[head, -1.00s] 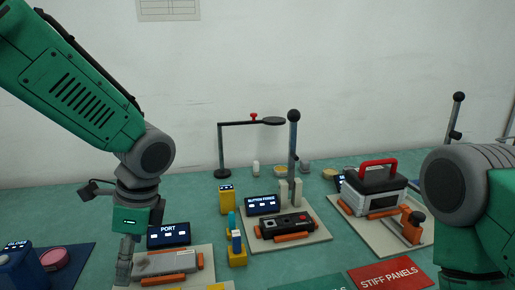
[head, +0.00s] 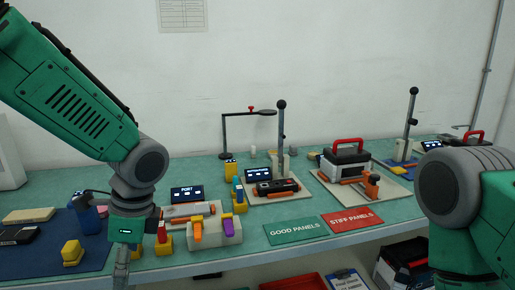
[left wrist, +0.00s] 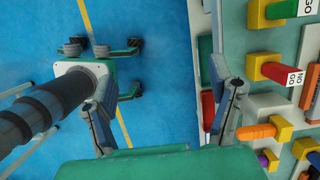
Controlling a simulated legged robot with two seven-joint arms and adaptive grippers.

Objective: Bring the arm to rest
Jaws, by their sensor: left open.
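My left arm comes in from the left in the head view. Its gripper (head: 121,268) hangs pointing down at the bench's front edge, its tips cut off by the frame or hard to see. In the left wrist view the left gripper (left wrist: 160,75) has its two fingers spread wide with nothing between them. Blue floor shows between and beyond them. The bench items are to the right of the fingers there. My right arm shows at the right of the head view, but its gripper is out of frame.
The green bench (head: 340,238) carries yellow-based gauges (head: 197,230), a port fixture, a button-force fixture (head: 275,187) and a red-handled unit (head: 345,160). Green (head: 296,231) and red (head: 352,221) panel mats lie at the front. A red bin (head: 292,282) sits below.

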